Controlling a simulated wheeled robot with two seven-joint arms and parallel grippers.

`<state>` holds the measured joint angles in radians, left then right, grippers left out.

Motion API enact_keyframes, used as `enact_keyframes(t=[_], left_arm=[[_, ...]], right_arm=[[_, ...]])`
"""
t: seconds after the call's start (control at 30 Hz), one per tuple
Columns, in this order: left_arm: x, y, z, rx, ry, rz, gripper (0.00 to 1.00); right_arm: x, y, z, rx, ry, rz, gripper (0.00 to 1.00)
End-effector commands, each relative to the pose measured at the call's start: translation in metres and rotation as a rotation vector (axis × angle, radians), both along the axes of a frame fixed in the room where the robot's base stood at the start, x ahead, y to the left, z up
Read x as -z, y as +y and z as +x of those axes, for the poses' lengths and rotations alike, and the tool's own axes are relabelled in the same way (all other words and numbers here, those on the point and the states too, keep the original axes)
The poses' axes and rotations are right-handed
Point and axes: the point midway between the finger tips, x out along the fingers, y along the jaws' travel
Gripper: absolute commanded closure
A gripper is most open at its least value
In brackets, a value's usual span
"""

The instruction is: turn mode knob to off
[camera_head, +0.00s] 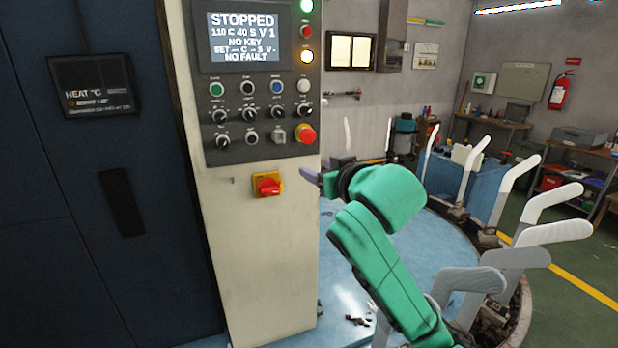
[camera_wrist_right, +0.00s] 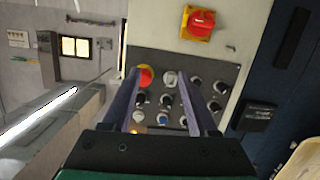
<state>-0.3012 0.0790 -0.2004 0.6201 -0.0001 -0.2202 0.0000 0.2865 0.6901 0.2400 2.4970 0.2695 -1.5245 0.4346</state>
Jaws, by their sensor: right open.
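The control panel (camera_head: 236,157) carries several small black knobs, including one in the upper knob row (camera_head: 250,114) and one in the lower row (camera_head: 251,138). Their labels are too small to read, so I cannot tell which is the mode knob. The display (camera_head: 245,38) reads STOPPED and NO FAULT. My right gripper (camera_head: 306,173) is at the cabinet's right edge, below the panel and apart from the knobs. In the right wrist view my right gripper (camera_wrist_right: 160,73) is open and empty, its fingers overlapping the panel (camera_wrist_right: 155,57). My left gripper is out of view.
A red emergency button (camera_head: 305,133) sits at the panel's lower right. A red rotary switch (camera_head: 268,186) on a yellow plate is below the panel, left of my right gripper. A blue round table (camera_head: 345,290) with several white sock forms (camera_head: 520,257) stands at the right.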

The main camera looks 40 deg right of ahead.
Motion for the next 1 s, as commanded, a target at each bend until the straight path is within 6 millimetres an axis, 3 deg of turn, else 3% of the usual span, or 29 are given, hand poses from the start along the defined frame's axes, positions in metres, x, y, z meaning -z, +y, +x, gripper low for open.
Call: enact_keyframes(t=[0.03, 0.1, 0.2, 0.37, 0.73, 0.83, 1.0], left_arm=[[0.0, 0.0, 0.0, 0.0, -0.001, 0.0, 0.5], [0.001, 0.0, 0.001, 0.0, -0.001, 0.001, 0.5], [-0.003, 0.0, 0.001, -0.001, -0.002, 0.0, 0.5], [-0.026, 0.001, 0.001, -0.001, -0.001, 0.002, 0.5], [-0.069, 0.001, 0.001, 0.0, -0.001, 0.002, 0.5], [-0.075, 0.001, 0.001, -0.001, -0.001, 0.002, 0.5], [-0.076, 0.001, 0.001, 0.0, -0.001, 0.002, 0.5]], right_arm=[[-0.042, -0.007, -0.011, 0.021, -0.099, -0.006, 0.41], [-0.076, -0.012, -0.023, 0.036, -0.185, 0.001, 0.41], [-0.093, -0.016, -0.027, 0.043, -0.225, 0.008, 0.41], [-0.096, -0.024, -0.003, 0.042, -0.215, 0.01, 0.41], [-0.095, -0.055, 0.087, 0.043, -0.219, 0.008, 0.41], [-0.093, -0.06, 0.102, 0.042, -0.219, 0.009, 0.41], [-0.089, -0.062, 0.11, 0.04, -0.22, 0.007, 0.41]])
